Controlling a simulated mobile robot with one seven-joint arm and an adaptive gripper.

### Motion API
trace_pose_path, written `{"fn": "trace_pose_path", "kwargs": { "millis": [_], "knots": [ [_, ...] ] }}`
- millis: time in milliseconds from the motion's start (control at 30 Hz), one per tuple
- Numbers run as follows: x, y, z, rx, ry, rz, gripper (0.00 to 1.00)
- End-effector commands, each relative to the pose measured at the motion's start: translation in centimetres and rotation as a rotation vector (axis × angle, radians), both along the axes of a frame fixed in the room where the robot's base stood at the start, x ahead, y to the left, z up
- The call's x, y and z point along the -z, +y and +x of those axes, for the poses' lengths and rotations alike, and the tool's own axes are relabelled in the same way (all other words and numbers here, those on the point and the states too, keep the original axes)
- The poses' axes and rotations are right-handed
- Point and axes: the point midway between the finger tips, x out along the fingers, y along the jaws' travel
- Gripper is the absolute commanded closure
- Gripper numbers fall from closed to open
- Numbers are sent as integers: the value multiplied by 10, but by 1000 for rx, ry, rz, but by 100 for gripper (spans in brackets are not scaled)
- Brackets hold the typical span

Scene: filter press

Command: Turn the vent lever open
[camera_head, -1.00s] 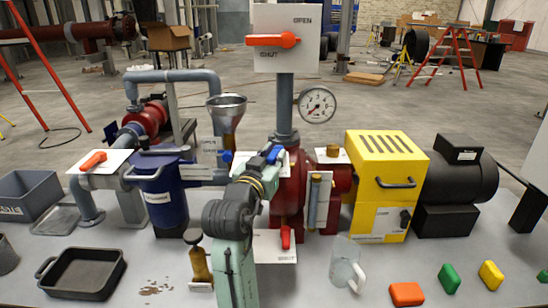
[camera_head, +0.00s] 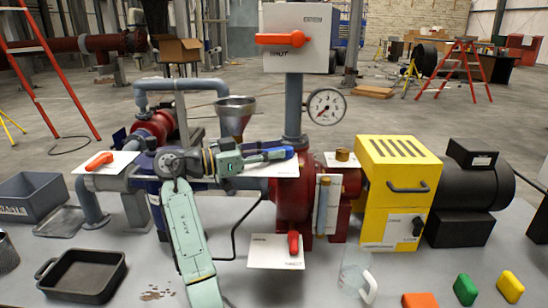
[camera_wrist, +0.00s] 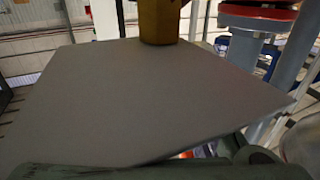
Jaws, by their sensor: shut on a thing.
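A blue lever (camera_head: 282,153) shows at the tip of my gripper (camera_head: 265,157) in the head view. It lies over a white plate (camera_head: 284,168) in front of the dark red pump housing. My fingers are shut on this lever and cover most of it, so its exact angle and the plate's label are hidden. My arm comes up from the front and bends right to the lever. In the wrist view a grey plate (camera_wrist: 150,95) fills most of the picture, with a brass cylinder (camera_wrist: 160,20) behind it. The fingertips do not show clearly there.
A funnel (camera_head: 235,115) stands close behind my wrist. A gauge (camera_head: 326,106), yellow box (camera_head: 395,190) and clear jug (camera_head: 356,270) are to the right.

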Motion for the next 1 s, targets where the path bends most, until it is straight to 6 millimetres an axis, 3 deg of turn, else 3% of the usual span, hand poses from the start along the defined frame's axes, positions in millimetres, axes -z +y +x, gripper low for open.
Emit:
{"fn": "trace_pose_path", "kwargs": {
  "millis": [400,1000],
  "knots": [
    [-2,2,11,283,3,-1,100],
    [1,1,16,397,3,4,100]
  ]
}}
